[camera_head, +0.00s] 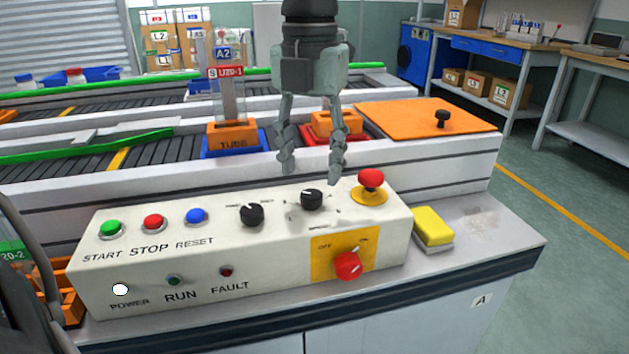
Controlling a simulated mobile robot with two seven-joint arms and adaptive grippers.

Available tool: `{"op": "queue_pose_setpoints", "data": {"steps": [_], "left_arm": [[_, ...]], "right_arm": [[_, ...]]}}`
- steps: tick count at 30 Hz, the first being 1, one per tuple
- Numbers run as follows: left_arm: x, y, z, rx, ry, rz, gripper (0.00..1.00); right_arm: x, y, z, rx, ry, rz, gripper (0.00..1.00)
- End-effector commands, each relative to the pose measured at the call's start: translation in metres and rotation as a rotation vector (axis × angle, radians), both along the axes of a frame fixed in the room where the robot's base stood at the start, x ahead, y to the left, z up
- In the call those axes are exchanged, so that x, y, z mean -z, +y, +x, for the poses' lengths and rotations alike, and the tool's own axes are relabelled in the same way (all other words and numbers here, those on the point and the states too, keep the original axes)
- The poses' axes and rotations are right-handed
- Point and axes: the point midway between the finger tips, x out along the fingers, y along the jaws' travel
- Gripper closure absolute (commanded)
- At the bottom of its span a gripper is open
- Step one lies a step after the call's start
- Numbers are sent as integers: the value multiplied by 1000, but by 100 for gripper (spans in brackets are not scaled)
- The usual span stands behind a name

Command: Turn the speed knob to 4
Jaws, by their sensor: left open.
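The speed knob (312,199) is a black rotary knob on top of the cream control panel (200,260), with small marks around it and a label below. The marks are too small to read, so I cannot tell its setting. My left gripper (311,168) points down from the top, just above the speed knob. Its two fingers are spread apart with nothing between them, and it looks clear of the knob. My right gripper is not in view.
Left of the speed knob are another black knob (251,213) and green, red and blue buttons. A red emergency button (371,180) stands close on the right. A red rotary switch (348,265) is on the front face. A yellow sponge (432,228) lies right of the panel.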

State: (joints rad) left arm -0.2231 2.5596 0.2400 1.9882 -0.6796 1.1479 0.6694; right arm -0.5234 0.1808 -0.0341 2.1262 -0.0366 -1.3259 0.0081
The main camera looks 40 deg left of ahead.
Motion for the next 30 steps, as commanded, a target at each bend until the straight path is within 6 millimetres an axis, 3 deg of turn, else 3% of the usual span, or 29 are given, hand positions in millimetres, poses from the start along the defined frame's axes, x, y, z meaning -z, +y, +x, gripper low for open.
{"op": "queue_pose_setpoints", "data": {"steps": [7, 18, 30], "left_arm": [[35, 0, 0, 1, 2, 1, 51], [42, 0, 0, 0, 0, 0, 51], [42, 0, 0, 1, 0, -1, 99]], "right_arm": [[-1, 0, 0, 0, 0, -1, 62], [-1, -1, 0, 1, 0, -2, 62], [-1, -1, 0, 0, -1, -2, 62]]}}
